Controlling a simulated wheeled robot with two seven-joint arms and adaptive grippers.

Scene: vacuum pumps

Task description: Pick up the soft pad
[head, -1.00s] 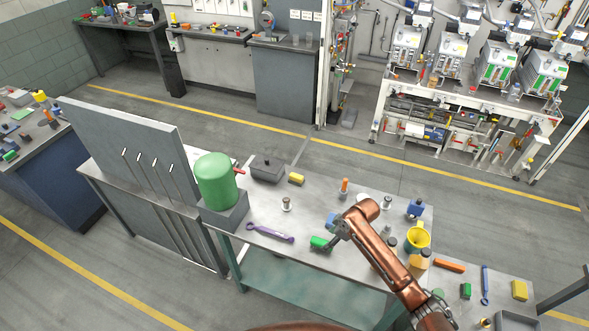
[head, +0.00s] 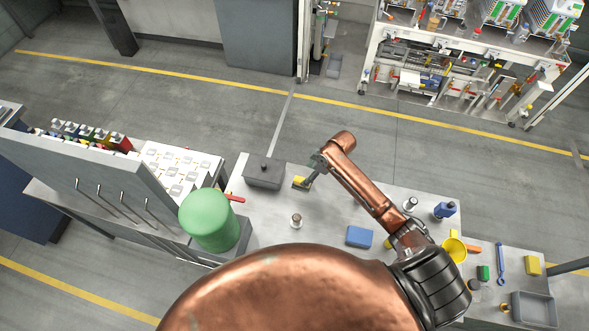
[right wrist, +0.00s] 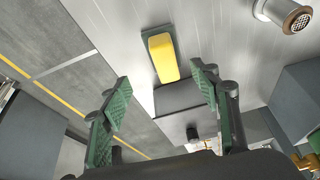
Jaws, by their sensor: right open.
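A yellow block with a green edge, likely the soft pad (head: 299,183), lies on the grey workbench (head: 275,225), beside a dark lidded box (head: 264,174). The right wrist view shows its yellow face (right wrist: 163,60) ahead of the fingers and centred between them. My right gripper (head: 309,179) is open and empty, close beside the pad in the head view. In the right wrist view its two green-padded fingers (right wrist: 160,76) stand wide apart, and I see no contact with the pad. My left gripper is not in view.
A green cylinder (head: 209,220) with a red handle stands left. A metal post (head: 296,221) and a blue block (head: 359,236) are nearer me. A blue item (head: 445,210), yellow cup (head: 454,250) and grey tray (head: 535,309) are right. My copper body hides the bench front.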

